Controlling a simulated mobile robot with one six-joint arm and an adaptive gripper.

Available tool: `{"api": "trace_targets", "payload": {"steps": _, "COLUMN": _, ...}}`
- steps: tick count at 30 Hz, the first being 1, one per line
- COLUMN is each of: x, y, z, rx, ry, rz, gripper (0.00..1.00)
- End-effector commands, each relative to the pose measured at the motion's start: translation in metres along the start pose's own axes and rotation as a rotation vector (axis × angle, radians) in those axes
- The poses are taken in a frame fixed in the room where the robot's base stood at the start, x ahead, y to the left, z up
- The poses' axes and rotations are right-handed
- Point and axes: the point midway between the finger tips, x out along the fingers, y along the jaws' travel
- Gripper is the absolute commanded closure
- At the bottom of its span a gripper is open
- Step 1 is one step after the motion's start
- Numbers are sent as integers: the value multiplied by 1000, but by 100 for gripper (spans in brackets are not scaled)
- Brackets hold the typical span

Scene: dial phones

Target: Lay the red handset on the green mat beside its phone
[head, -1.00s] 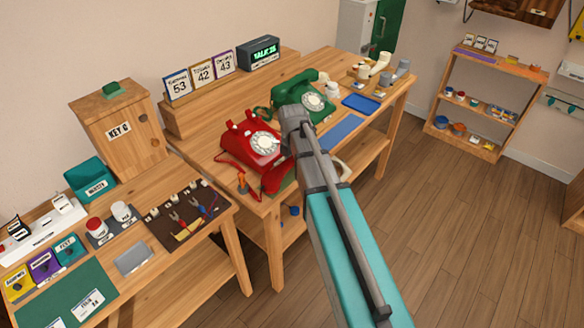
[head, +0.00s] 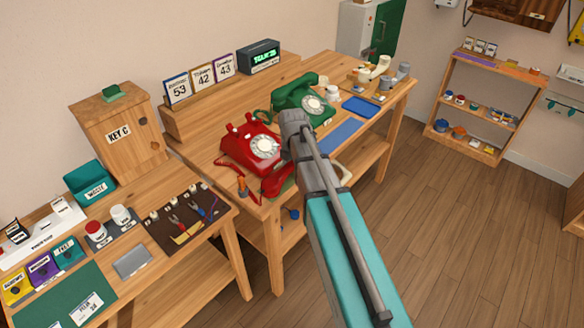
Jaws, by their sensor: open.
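The red dial phone (head: 250,146) stands on the wooden bench with its cradle prongs bare. The red handset (head: 275,182) lies off the cradle, in front of the phone near the bench's front edge. A strip of the green mat (head: 287,188) shows beside and under it; I cannot tell if the handset rests fully on the mat. The red cord runs from the phone's left side toward the handset. My arm crosses in front, its grey wrist just right of the phone and handset. My gripper's fingers are hidden behind the arm.
A green phone (head: 303,98) with its handset on stands behind my wrist. A blue mat (head: 341,132) lies to the right. A lower bench with a tool mat (head: 188,222) is at left.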

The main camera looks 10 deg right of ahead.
Motion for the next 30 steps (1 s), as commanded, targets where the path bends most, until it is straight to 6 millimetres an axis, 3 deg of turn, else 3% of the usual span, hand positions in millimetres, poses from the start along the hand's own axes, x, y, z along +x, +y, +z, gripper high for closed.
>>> {"api": "trace_targets", "payload": {"steps": 11, "x": -7, "y": 0, "z": 0, "rx": 0, "ry": 0, "rz": 0, "gripper": 21}}
{"api": "trace_targets", "payload": {"steps": 30, "x": -57, "y": 0, "z": 0, "rx": 0, "ry": 0, "rz": 0, "gripper": 21}}
